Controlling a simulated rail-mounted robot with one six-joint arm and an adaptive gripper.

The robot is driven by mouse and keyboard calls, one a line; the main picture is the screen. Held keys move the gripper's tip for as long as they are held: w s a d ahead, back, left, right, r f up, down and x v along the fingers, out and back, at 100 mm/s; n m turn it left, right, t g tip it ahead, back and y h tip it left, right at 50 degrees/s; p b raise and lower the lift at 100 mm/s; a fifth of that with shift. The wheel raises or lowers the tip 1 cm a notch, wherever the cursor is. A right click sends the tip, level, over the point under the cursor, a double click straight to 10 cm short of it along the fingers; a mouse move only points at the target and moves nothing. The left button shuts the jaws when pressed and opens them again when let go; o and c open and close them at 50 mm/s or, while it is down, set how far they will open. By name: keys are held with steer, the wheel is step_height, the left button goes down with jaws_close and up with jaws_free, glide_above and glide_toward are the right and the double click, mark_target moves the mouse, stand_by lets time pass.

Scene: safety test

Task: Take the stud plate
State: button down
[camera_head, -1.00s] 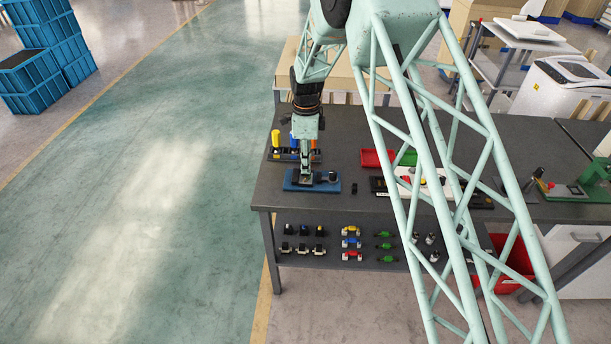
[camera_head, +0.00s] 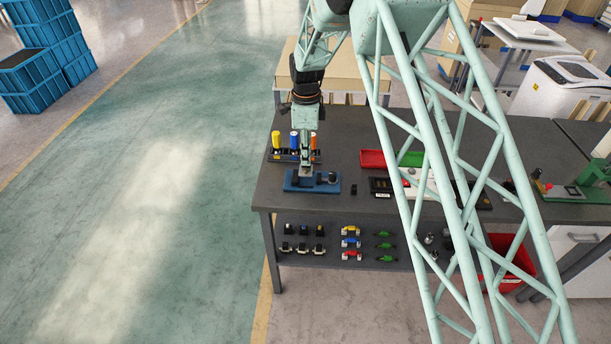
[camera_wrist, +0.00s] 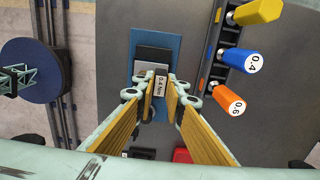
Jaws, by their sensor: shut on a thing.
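My gripper (camera_head: 306,166) is above the left part of a blue base plate (camera_head: 292,187) on the dark workbench. In the wrist view its jaws (camera_wrist: 160,88) are shut on a small plate (camera_wrist: 160,76) with a printed label that seems to read 0.4 Nm; I take it as the stud plate. The jaws hide part of it. Behind it in the wrist view, the blue base plate (camera_wrist: 172,46) carries a grey and black block (camera_wrist: 152,60). A dark round part (camera_head: 332,177) stands on the right of the base plate.
Yellow (camera_head: 276,140), blue (camera_head: 294,141) and orange-handled drivers (camera_wrist: 232,100) stand in a black rack close beside the gripper. Red (camera_head: 373,159) and green trays lie to the right. A lower shelf (camera_head: 340,262) holds several small parts. Bare bench lies in front.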

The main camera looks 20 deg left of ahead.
steer(key=shift+r+p, duration=0.3)
steer(key=shift+r, duration=0.65)
steer(key=shift+w, duration=0.1)
